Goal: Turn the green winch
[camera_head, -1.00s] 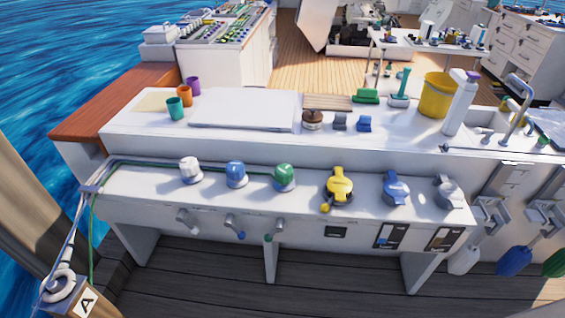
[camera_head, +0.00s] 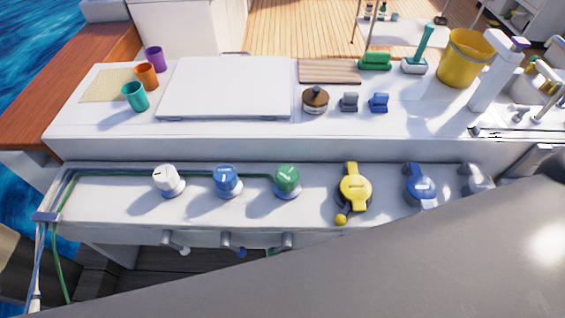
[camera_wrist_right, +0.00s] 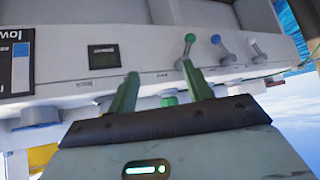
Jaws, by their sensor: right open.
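The green winch (camera_head: 287,180) stands on the white console ledge, right of the blue winch (camera_head: 227,180) and white winch (camera_head: 166,180). A green line runs along the ledge towards it from the left. My right gripper (camera_wrist_right: 160,70) shows only in the right wrist view, with its two green fingers apart and nothing seen between them. That view looks at the console's front panel, with the green-tipped lever (camera_wrist_right: 190,38) above the right finger. I cannot clearly make out the green winch there. My left gripper is in neither view.
A large grey surface, likely my right arm, covers the lower right of the head view.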

